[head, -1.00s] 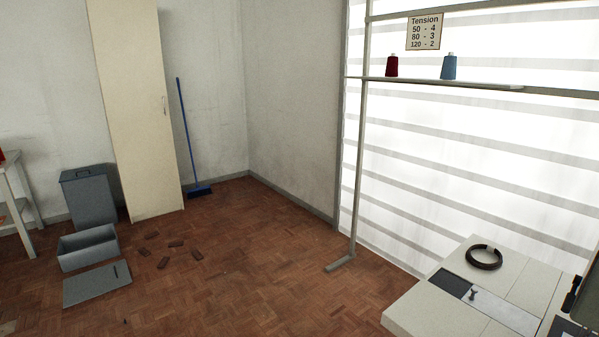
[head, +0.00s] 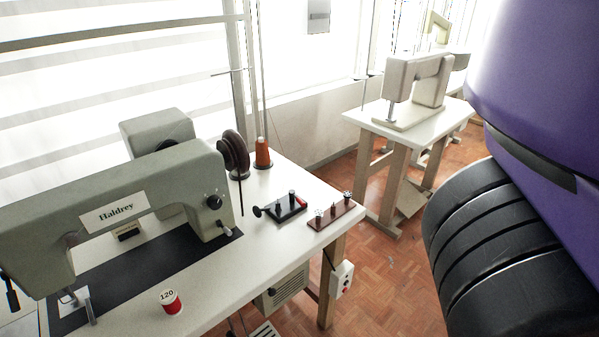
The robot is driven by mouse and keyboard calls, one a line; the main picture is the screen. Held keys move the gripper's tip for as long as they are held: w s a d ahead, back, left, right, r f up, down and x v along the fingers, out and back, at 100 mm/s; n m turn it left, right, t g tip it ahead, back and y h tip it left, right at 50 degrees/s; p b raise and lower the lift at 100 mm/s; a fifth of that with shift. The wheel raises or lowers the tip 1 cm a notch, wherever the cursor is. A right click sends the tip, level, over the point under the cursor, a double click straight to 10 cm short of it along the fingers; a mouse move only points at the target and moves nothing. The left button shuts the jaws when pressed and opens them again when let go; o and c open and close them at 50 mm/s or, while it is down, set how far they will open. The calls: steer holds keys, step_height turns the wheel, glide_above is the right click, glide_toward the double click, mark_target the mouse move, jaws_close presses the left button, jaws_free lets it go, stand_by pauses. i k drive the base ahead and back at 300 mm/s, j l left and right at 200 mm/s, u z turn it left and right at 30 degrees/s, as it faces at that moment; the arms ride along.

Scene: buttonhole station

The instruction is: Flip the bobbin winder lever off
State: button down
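A sewing machine (head: 150,190) labelled "Haldrey" stands on a white table (head: 262,238). Right of its head, a small black device, which looks like the bobbin winder (head: 285,210), sits on the table top. It has a dark round knob at its left end, upright dark posts and a small red part (head: 303,201) at its right end. I cannot tell which part is the lever or how it is set. My gripper is not in view; only a purple and black part of my arm fills the right edge.
Behind are an orange thread cone (head: 263,153) and a dark handwheel (head: 234,152). A red spool marked 120 (head: 170,300) stands in front. A second machine table (head: 395,124) is farther back, with floor between.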

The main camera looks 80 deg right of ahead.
mark_target(291, 192)
steer(key=k+l+z, duration=0.3)
steer(key=l+z, duration=0.25)
steer(key=l, duration=0.15)
steer(key=k+l+z, duration=0.1)
steer(key=l+z, duration=0.2)
steer(key=l, duration=0.15)
